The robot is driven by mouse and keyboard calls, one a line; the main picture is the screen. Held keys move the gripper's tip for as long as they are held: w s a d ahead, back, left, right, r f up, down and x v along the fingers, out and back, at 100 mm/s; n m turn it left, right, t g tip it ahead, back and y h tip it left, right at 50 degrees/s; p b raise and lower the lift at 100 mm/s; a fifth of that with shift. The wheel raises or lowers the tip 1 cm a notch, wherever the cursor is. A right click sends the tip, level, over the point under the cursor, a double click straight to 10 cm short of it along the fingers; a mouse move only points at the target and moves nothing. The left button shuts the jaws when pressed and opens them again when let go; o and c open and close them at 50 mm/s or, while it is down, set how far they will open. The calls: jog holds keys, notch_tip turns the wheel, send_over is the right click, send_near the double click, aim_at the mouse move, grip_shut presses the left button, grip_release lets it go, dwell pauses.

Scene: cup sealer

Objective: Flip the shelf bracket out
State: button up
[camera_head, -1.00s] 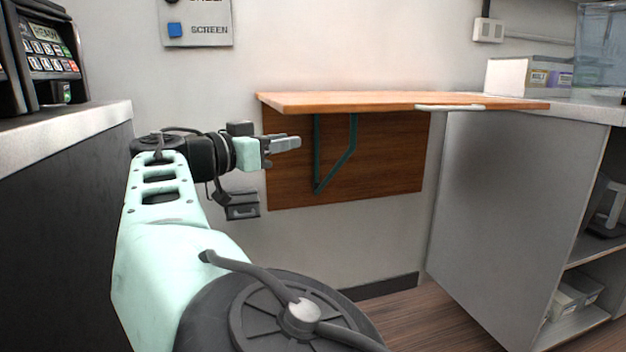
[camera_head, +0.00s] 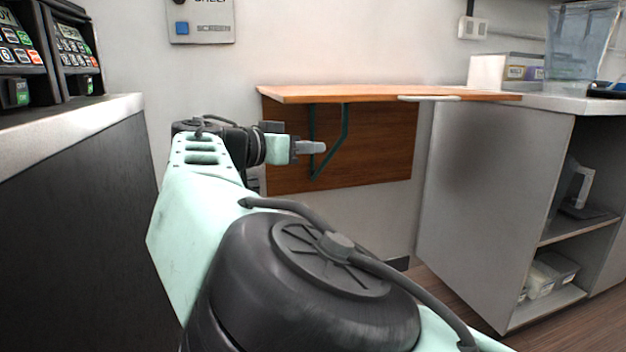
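The shelf bracket (camera_head: 345,131) is a dark green metal brace under the wooden shelf (camera_head: 362,93). Its slanted arm runs from the shelf's underside down toward the lower end of an upright strip on the brown wall panel (camera_head: 385,150). The shelf is level and has a pale handle (camera_head: 428,98) on its front edge. My gripper (camera_head: 318,148) points right, below the shelf's left part, and overlaps the bracket's upright strip in the picture. I cannot tell whether it touches the bracket. The view is side-on, so the gap between the fingers is hidden.
A grey cabinet (camera_head: 490,180) with open shelves stands at the right, with boxes and a clear container (camera_head: 580,50) on top. A dark counter (camera_head: 75,215) with keypad machines stands at the left. A wall switch panel (camera_head: 203,22) hangs above.

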jog(key=w+d+f+n+g+y, duration=0.1)
jog(key=d+f+n+g+y, duration=0.3)
jog(key=d+f, duration=0.75)
jog(key=s+d+f+g+y, duration=0.3)
jog(key=s+d+f+g, duration=0.1)
jog(key=s+d+f, duration=0.1)
jog(key=s+f+n+g+y, duration=0.2)
jog(key=s+n+y, duration=0.75)
jog(key=s, duration=2.45)
notch_tip(320, 180, up, 35)
jog(key=n+h+p, duration=0.3)
jog(key=p, duration=3.1)
jog(key=shift+a+p, duration=0.4)
